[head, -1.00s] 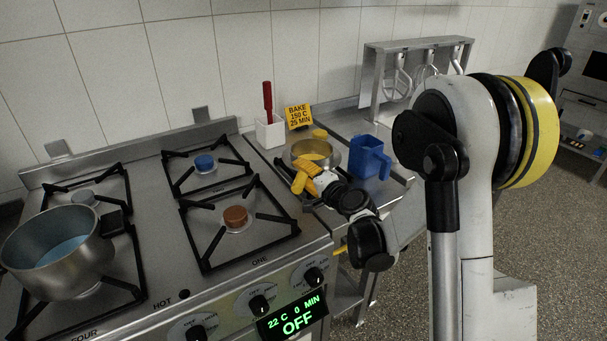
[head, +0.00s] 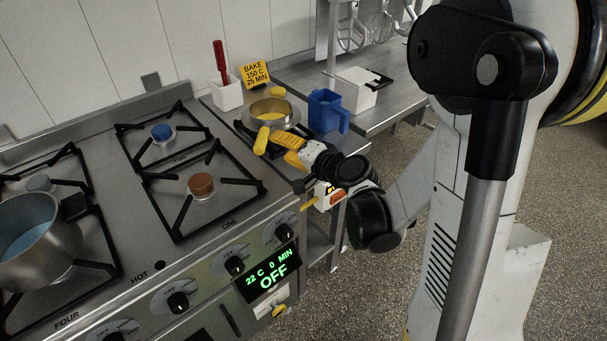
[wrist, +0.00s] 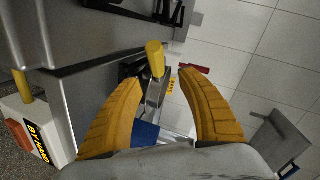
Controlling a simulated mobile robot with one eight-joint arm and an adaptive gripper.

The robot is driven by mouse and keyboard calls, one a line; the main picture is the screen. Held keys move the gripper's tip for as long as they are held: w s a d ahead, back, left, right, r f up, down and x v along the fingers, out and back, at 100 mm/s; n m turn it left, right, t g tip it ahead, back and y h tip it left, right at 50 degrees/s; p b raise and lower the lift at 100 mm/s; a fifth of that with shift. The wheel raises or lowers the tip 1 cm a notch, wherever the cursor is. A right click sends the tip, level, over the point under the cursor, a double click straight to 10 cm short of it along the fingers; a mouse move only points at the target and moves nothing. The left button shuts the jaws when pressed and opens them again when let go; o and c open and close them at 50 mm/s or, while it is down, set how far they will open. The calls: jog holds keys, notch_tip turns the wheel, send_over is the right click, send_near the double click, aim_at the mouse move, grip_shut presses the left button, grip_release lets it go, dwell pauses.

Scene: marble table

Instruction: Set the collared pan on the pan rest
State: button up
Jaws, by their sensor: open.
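A round metal pan (head: 272,108) with a yellow inside stands on the steel counter right of the stove in the head view. A yellow cylinder (head: 261,140), which looks like its handle collar, sticks up at its near side. The cylinder also shows in the wrist view (wrist: 155,58), upright between and beyond my fingertips. My gripper (head: 284,150) is open, its yellow fingers close to the cylinder at the pan's near side. In the wrist view my gripper (wrist: 158,84) has a gap between both fingers and the cylinder. I cannot clearly identify the pan rest; my gripper hides part of the counter.
A blue jug (head: 325,110) stands just right of the pan. A white holder (head: 227,94) with a red-handled tool and a yellow sign (head: 258,73) stand behind. A white box (head: 357,92) is on the right bench. A large pot (head: 38,240) sits on the left burner.

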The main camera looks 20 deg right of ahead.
jog(key=s+a+r+n+g+h, duration=0.1)
jog(key=s+a+r+n+g, duration=0.15)
jog(key=s, duration=0.25)
jog(key=s+a+r+n+g, duration=0.1)
jog(key=s+a+n+g, duration=0.1)
jog(key=s+n, duration=0.3)
jog(key=s+d+n+g+h, duration=0.2)
jog(key=s+d+h, duration=0.1)
jog(key=s, duration=1.1)
jog(key=shift+s+d+h, duration=0.15)
jog(key=shift+d+h, duration=0.15)
jog(key=shift+d, duration=0.2)
jog(key=shift+n, duration=0.25)
